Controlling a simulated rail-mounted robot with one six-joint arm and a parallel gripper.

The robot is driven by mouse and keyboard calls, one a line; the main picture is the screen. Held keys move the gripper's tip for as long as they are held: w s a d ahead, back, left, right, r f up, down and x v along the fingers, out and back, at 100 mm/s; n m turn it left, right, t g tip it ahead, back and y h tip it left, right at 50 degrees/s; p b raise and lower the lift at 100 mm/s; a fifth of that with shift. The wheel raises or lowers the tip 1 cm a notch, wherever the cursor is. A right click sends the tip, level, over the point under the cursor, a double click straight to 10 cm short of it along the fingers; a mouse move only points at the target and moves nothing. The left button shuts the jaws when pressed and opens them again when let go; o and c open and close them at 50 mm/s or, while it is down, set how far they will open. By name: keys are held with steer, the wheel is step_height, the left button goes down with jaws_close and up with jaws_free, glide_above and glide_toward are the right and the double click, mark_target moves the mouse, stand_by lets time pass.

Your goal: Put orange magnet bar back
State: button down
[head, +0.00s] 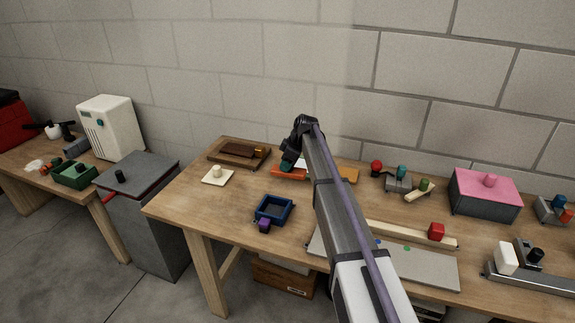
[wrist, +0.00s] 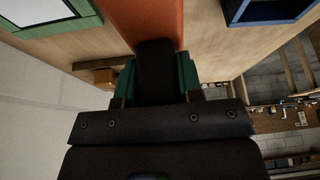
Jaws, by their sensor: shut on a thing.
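The orange magnet bar (head: 289,173) shows in the head view at the back of the wooden table, partly hidden by my arm. In the wrist view the orange bar (wrist: 158,18) runs up from my gripper (wrist: 157,80). The green fingers sit on either side of a black piece at the bar's near end. My gripper (head: 290,162) is shut on it. I cannot tell whether the bar touches the table.
A blue open tray (head: 273,209) stands in front of the bar. A cream plate with a knob (head: 217,175) and a brown wooden tray (head: 234,153) lie to the left. A pink-topped box (head: 487,193) stands far right. The front left tabletop is clear.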

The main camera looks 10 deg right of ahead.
mark_target(293, 167)
steer(key=shift+f+b, duration=2.75)
steer(key=shift+f, duration=0.2)
steer(key=shift+f+b, duration=0.5)
steer(key=c, duration=0.7)
jaws_free()
steer(key=p+v, duration=1)
steer(key=v, duration=0.1)
steer(key=shift+w+a, duration=0.1)
steer(key=shift+a, duration=0.1)
steer(key=shift+d+r, duration=0.1)
